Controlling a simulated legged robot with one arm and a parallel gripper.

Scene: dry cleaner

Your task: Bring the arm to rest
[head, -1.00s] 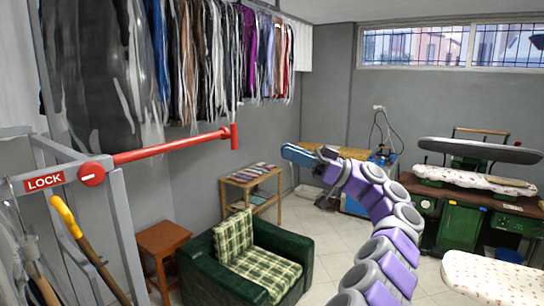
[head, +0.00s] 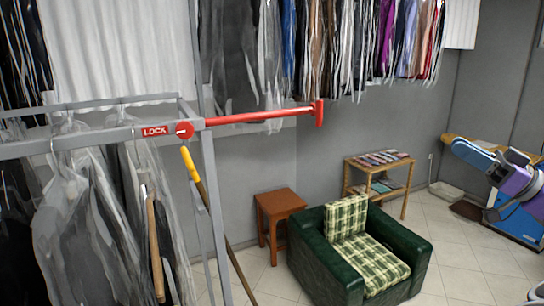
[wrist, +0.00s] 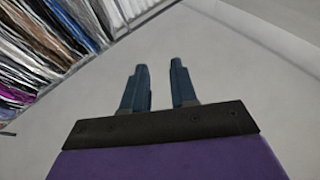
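My gripper (head: 468,152) shows at the right edge of the head view, with its blue fingers pointing left. Part of my purple and grey arm (head: 520,182) shows behind it, and the rest is outside the picture. In the wrist view my gripper (wrist: 159,78) has its two blue fingers apart with a clear gap between them. Nothing is between the fingers, and only plain grey wall lies beyond them.
A grey rack with a red lever (head: 262,115) stands close at the left, hung with bagged clothes (head: 85,215). A green armchair (head: 325,268), brown stool (head: 279,207) and magazine table (head: 383,160) stand along the wall. Open tiled floor (head: 470,265) lies at the lower right.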

